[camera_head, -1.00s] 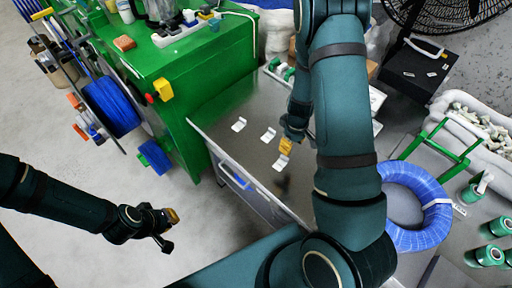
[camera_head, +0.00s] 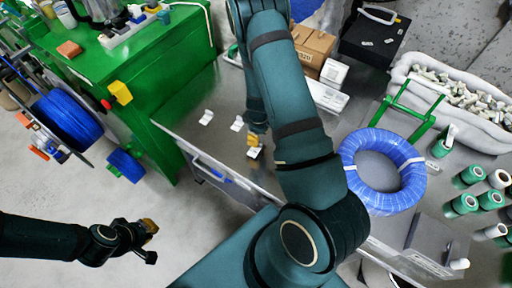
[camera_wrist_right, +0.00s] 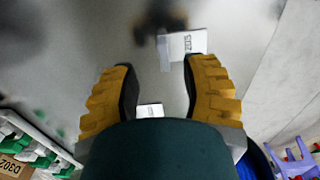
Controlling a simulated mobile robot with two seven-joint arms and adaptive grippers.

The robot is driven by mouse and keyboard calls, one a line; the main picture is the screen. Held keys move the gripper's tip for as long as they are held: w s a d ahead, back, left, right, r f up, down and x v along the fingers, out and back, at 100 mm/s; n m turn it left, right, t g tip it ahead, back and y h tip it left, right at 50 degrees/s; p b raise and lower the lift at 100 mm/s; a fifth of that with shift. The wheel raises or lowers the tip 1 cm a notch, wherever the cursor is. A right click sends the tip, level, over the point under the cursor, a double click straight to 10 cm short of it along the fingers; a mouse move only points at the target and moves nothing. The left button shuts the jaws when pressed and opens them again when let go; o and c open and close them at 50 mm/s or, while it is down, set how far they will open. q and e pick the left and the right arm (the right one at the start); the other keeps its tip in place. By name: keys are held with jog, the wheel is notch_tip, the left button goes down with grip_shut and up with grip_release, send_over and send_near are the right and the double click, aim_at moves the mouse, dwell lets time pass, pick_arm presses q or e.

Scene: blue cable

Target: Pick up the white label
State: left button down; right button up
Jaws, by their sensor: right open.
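Three small white labels lie on the grey metal table: a left one (camera_head: 206,117), a middle one (camera_head: 237,124) and a near one (camera_head: 254,152). My right gripper (camera_head: 253,138) is low at the near label and partly covers it. In the right wrist view my right gripper (camera_wrist_right: 160,78) is open with its yellow fingers apart. A printed white label (camera_wrist_right: 187,42) lies beyond the right fingertip, and part of another white label (camera_wrist_right: 150,110) shows between the fingers. My left gripper (camera_head: 146,230) hangs over the floor, away from the table; its jaw opening is unclear.
A green cabinet (camera_head: 170,75) and a blue cable spool (camera_head: 68,120) stand at left. A blue cable coil (camera_head: 348,160), green rolls (camera_head: 467,176), cardboard boxes (camera_head: 314,45) and a white bin of parts (camera_head: 455,95) are at right. The table around the labels is clear.

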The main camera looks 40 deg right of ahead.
aim_at(254, 149)
jog(key=f, duration=0.4)
jog(key=shift+a+b, duration=0.2)
jog(key=shift+b, duration=0.1)
grip_shut()
